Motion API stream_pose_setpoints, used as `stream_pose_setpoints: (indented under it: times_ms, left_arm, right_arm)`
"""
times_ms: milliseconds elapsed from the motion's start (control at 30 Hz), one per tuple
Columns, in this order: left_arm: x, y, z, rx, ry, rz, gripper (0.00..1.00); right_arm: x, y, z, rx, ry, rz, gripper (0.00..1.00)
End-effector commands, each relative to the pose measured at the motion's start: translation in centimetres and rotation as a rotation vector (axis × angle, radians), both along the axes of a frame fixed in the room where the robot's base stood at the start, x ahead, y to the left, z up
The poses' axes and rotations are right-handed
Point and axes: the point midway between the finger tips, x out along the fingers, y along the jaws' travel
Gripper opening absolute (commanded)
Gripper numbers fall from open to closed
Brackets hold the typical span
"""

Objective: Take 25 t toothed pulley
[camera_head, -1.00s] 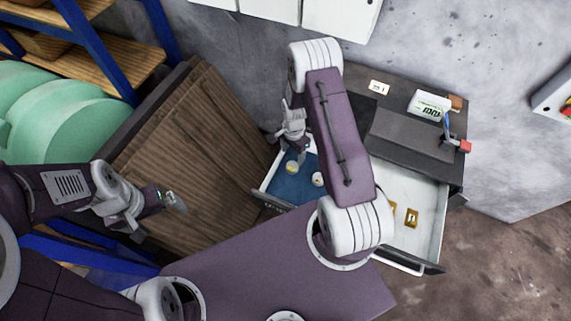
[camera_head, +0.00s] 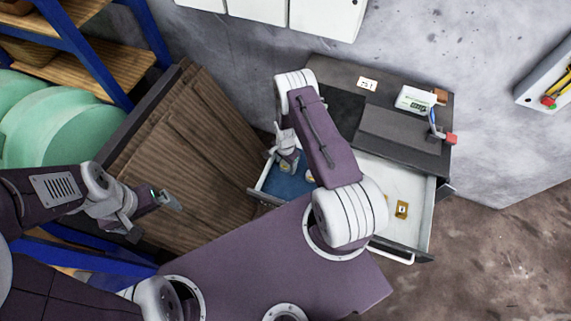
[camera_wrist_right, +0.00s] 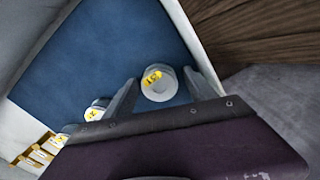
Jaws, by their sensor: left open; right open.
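Small white round pulleys with yellow labels sit in an open drawer with a blue floor (camera_head: 283,187). In the right wrist view one pulley (camera_wrist_right: 160,84) lies between the spread fingers of my right gripper (camera_wrist_right: 160,82), with gaps on both sides. A second pulley (camera_wrist_right: 96,111) shows left of the fingers, and it also shows in the head view (camera_head: 309,177). The labels are too small to read. In the head view my right gripper (camera_head: 288,167) is low over the drawer's left part. My left gripper (camera_head: 170,200) is open and empty, away to the left.
A second open white drawer (camera_head: 385,185) to the right holds brass-coloured parts (camera_head: 402,209). The drawer wall (camera_wrist_right: 195,40) runs close to the right finger in the wrist view. A dark cabinet top (camera_head: 335,75) carries a white box (camera_head: 420,100). Brown wooden panels (camera_head: 195,130) stand left.

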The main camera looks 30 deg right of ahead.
Motion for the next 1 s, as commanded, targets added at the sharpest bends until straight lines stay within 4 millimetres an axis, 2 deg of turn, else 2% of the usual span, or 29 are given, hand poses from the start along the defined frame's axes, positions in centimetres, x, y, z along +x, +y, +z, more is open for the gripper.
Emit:
stream_pose_setpoints:
  times_ms: [133,167,367,400,767,867,1000]
  left_arm:
    - [0.0,0.0,-0.1,0.000,0.000,0.000,1.00]
    - [0.0,0.0,-0.1,0.000,0.000,0.000,1.00]
    - [0.0,0.0,-0.1,0.000,0.000,0.000,1.00]
    - [0.0,0.0,-0.1,0.000,0.000,0.000,1.00]
    - [0.0,0.0,-0.4,0.000,0.000,0.000,1.00]
    - [0.0,0.0,-0.8,0.000,0.000,0.000,1.00]
    - [0.0,0.0,-1.8,0.000,0.000,0.000,1.00]
  right_arm:
    - [0.0,0.0,0.0,0.000,0.000,0.000,0.65]
    - [0.0,0.0,0.0,0.000,0.000,0.000,0.59]
    - [0.0,0.0,0.0,0.000,0.000,0.000,0.03]
    - [0.0,0.0,0.0,0.000,0.000,0.000,0.00]
    - [0.1,0.0,0.7,0.000,-0.002,0.000,0.00]
    - [0.1,0.0,1.8,0.000,-0.002,0.000,0.00]
    - [0.1,-0.2,4.2,-0.001,-0.004,-0.001,0.00]
